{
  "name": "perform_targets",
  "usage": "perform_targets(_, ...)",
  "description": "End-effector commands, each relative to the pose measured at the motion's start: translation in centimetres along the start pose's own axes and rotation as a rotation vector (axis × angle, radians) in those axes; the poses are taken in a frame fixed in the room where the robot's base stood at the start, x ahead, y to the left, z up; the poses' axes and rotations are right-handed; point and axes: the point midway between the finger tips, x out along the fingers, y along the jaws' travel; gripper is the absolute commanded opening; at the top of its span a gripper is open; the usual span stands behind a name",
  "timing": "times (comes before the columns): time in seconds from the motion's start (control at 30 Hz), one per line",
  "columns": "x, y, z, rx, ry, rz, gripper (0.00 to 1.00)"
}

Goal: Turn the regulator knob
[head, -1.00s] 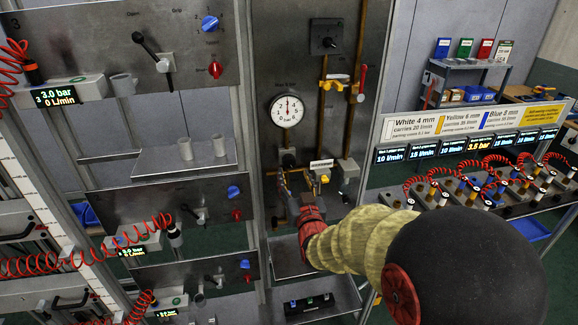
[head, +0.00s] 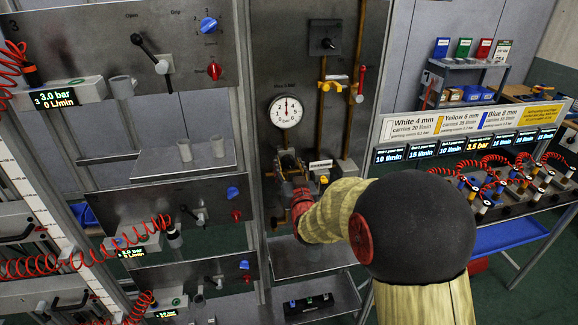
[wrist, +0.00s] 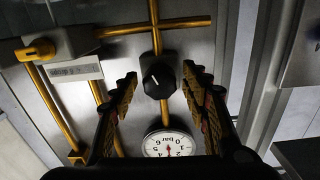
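The regulator knob (wrist: 158,79) is black with a white pointer line and sits on the golden pipework, in the middle of the wrist view. My gripper (wrist: 161,74) is open, with one finger to each side of the knob. Gaps show between the fingers and the knob; I cannot tell how far the fingertips are from it in depth. In the head view my gripper (head: 287,158) is just below the round gauge and hides the knob. The gauge (head: 286,112) has a white dial in bar; it also shows below the knob in the wrist view (wrist: 168,143).
A yellow-handled valve (wrist: 37,52) and a small label are left of the knob in the wrist view. A red-handled lever (head: 361,82) and golden pipes stand right of the gauge in the head view. A shelf with cups (head: 190,158) is to the left.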

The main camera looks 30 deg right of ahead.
Motion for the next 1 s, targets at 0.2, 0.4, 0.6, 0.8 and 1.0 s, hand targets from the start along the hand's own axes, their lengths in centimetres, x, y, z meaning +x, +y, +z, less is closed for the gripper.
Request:
perform_targets(0.2, -0.01, -0.01, 0.00, 0.000, 0.000, 0.000, 0.32)
perform_targets(0.4, -0.02, -0.01, 0.00, 0.000, 0.000, 0.000, 0.21)
perform_targets(0.6, -0.02, -0.01, 0.01, 0.000, 0.000, 0.000, 0.09)
perform_targets(0.8, -0.02, -0.01, 0.02, -0.004, 0.000, 0.000, 0.06)
perform_targets(1.0, -0.01, 0.01, 0.18, -0.049, 0.003, 0.000, 0.06)
